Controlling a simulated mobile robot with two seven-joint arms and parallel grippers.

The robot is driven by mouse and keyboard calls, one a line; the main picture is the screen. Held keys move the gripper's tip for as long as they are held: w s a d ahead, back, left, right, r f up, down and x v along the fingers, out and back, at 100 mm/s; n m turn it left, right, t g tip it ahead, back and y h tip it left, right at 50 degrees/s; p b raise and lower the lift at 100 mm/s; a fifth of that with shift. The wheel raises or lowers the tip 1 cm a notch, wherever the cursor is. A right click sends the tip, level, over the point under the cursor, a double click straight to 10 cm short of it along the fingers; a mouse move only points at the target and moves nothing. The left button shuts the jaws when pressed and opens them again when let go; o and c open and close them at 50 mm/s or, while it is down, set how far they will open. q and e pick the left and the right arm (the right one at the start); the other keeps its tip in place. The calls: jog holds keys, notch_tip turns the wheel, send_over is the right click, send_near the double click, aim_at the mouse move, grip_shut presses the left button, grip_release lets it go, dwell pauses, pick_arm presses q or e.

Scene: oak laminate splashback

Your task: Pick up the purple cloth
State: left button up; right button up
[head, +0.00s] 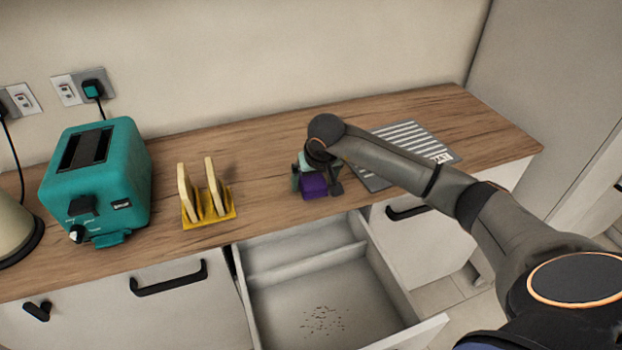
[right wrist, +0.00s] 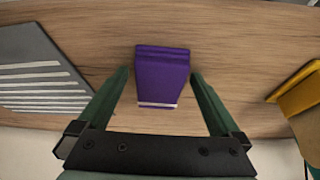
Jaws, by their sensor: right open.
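The purple cloth (head: 314,187) lies folded on the wooden counter, near its front edge above the open drawer. My right gripper (head: 315,184) is over it, pointing down, and hides part of it in the head view. In the right wrist view the purple cloth (right wrist: 162,77) lies ahead between the two green fingers of the right gripper (right wrist: 160,75). The fingers are apart, one on each side of the cloth, with a gap on both sides. My left gripper is not in view.
An open drawer (head: 385,265) with dark crumbs juts out below the counter (head: 262,150). A yellow rack (head: 222,211) with bread slices and a teal toaster (head: 128,165) stand left. A grey striped mat (head: 375,180) lies right of the cloth, partly under my arm.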

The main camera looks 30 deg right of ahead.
jog(key=c, duration=1.2)
jog(key=shift+r, duration=0.15)
jog(key=shift+c, duration=0.2)
jog(key=shift+r, duration=0.65)
jog(key=s+a+r+b, duration=0.1)
jog(key=s+a+r, duration=0.5)
jog(key=s+r, duration=0.5)
jog(key=shift+s+a+r, duration=0.25)
jog(key=shift+s+a, duration=0.15)
jog(key=shift+s, duration=0.3)
